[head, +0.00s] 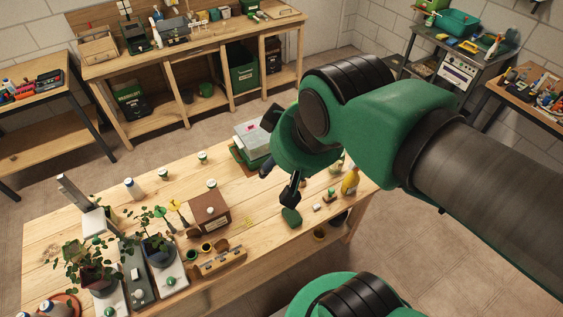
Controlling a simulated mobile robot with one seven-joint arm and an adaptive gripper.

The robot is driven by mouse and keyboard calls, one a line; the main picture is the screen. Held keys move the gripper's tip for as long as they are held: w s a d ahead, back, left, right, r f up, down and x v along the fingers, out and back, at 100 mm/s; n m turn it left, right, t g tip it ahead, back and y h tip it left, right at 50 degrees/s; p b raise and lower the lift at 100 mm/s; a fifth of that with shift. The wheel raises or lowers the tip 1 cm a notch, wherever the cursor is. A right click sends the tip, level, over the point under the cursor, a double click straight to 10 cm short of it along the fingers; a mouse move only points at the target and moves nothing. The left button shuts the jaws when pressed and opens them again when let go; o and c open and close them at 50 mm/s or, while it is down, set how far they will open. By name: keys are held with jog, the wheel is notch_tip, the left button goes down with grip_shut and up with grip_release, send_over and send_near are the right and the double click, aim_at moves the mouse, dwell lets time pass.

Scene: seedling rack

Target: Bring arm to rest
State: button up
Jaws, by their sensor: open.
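My gripper (281,182) hangs over the right part of the wooden table (140,180), below my green and black wrist. Its dark fingers look spread apart, and I see nothing held between them. The wrist hides part of the gripper. A small green piece (291,216) shows just below the fingers; I cannot tell its height above the table. My arm reaches in from the right edge.
Potted plants (88,268) crowd the table's front left. A brown box (209,212) and a wooden holder (220,262) stand mid-table. A yellow bottle (350,182) is near the right edge. A workbench (185,62) stands behind; floor (440,265) at right is clear.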

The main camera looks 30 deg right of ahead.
jog(key=shift+f, duration=0.1)
notch_tip(320, 180, down, 10)
jog(key=b, duration=1)
jog(key=shift+f+b, duration=0.15)
jog(key=shift+b, duration=0.15)
